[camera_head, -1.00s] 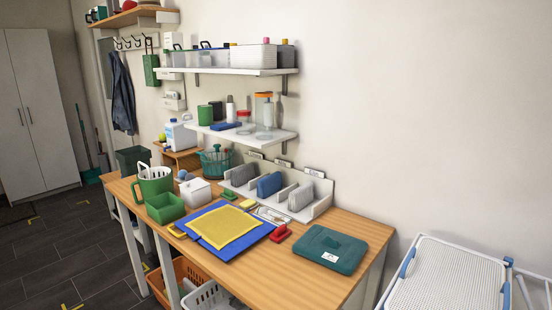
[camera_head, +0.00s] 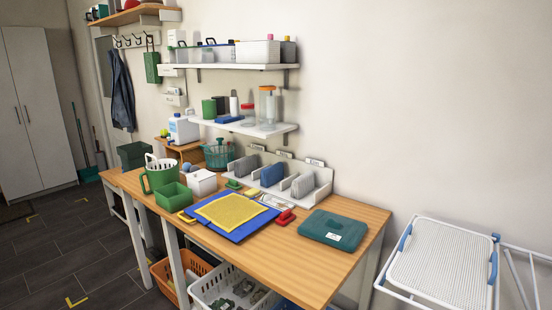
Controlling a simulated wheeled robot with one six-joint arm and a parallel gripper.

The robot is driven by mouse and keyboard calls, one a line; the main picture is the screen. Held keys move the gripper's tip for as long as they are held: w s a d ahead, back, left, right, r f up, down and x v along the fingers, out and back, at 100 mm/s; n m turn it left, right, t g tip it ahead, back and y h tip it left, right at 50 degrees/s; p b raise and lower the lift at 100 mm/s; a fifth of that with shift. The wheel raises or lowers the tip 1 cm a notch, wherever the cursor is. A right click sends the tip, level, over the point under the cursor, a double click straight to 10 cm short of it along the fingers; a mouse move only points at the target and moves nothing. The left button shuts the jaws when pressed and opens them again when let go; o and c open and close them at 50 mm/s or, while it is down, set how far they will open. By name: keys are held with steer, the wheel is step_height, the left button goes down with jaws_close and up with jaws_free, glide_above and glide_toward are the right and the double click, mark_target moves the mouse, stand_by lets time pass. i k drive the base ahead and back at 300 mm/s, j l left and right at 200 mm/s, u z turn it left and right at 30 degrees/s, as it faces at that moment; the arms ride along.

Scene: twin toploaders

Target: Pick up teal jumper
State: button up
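A folded teal jumper (camera_head: 333,229) with a small white label lies flat near the right end of the wooden table (camera_head: 290,268). Nothing lies on top of it. My gripper is not in view, so its state does not show.
A yellow cloth on a blue mat (camera_head: 192,218), a red clip-like item (camera_head: 285,217) and a white divider rack (camera_head: 325,187) are near the jumper. Green containers (camera_head: 172,197) stand at left. Baskets (camera_head: 225,290) sit below. A drying rack (camera_head: 440,262) stands at right.

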mark_target(345, 233)
steer(key=i+z, duration=0.35)
steer(key=i+j+z, duration=0.1)
steer(key=i+z, duration=0.25)
steer(key=i+j+z, duration=0.15)
steer(key=z, duration=0.15)
steer(key=i, duration=0.1)
